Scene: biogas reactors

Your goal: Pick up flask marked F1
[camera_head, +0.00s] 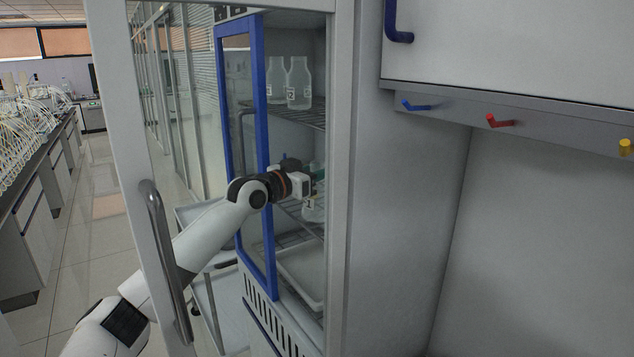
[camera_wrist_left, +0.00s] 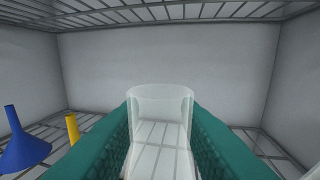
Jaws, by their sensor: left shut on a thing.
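My left gripper (camera_head: 314,176) reaches into the cabinet at middle shelf height. In the left wrist view its two teal fingers (camera_wrist_left: 160,125) are shut on a clear glass flask (camera_wrist_left: 160,104), one on each side of its neck. The same flask (camera_head: 313,208) shows partly below the gripper in the head view. Its label shows a "1", but the full marking is too small to read. I cannot tell whether its base touches the shelf. My right gripper is in neither view.
Clear bottles (camera_head: 299,84) stand on the upper wire shelf (camera_head: 312,116). A blue-framed door (camera_head: 262,150) stands beside my left arm. A blue funnel-shaped thing (camera_wrist_left: 22,150) and a yellow cylinder (camera_wrist_left: 72,129) are left of the flask. Another wire rack (camera_wrist_left: 150,15) lies overhead.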

